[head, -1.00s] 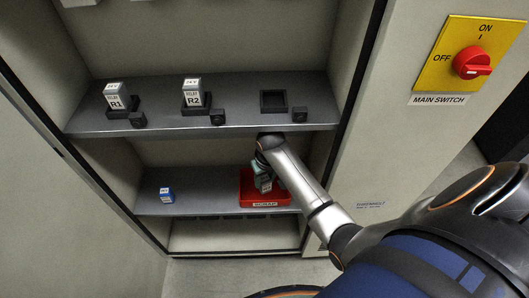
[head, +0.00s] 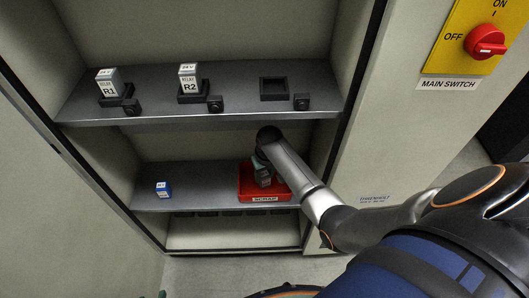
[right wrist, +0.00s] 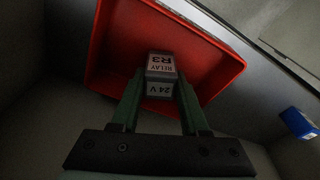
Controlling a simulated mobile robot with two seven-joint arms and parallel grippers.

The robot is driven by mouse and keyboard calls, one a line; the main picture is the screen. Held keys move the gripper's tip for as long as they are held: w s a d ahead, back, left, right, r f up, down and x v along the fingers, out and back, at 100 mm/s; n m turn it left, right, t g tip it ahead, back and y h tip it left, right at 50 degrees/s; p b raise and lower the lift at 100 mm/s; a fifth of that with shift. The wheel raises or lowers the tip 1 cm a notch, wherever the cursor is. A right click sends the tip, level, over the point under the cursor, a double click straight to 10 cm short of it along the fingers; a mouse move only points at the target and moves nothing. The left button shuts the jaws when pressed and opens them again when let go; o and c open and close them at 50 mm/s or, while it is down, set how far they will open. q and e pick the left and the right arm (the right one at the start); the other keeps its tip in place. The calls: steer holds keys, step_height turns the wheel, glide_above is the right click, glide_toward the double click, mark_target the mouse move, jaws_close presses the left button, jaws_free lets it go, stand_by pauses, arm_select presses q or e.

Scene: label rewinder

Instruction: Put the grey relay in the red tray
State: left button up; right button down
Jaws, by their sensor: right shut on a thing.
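The grey relay (right wrist: 160,68), labelled RELAY R3 and 24 V, is between the green fingers of my right gripper (right wrist: 160,98). The gripper is shut on it. The red tray (head: 246,193), labelled SCRAP, stands on the lower shelf; in the right wrist view its red wall (right wrist: 97,40) surrounds the relay on several sides. The relay is over or inside the tray; I cannot tell whether it touches the floor of the tray. In the head view my right gripper (head: 262,172) and arm partly cover the tray. My left gripper is not in view.
A small blue block (head: 163,191) stands on the lower shelf left of the tray. On the upper shelf (head: 150,112), relays R1 (head: 108,84) and R2 (head: 188,79) sit in black sockets, and a third socket (head: 273,90) is empty. The upper shelf overhangs my arm.

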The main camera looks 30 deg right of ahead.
steer(key=shift+f, duration=0.1)
steer(key=shift+f, duration=0.15)
steer(key=c, duration=0.7)
jaws_free()
steer(key=shift+c, duration=0.2)
steer(key=o, duration=0.3)
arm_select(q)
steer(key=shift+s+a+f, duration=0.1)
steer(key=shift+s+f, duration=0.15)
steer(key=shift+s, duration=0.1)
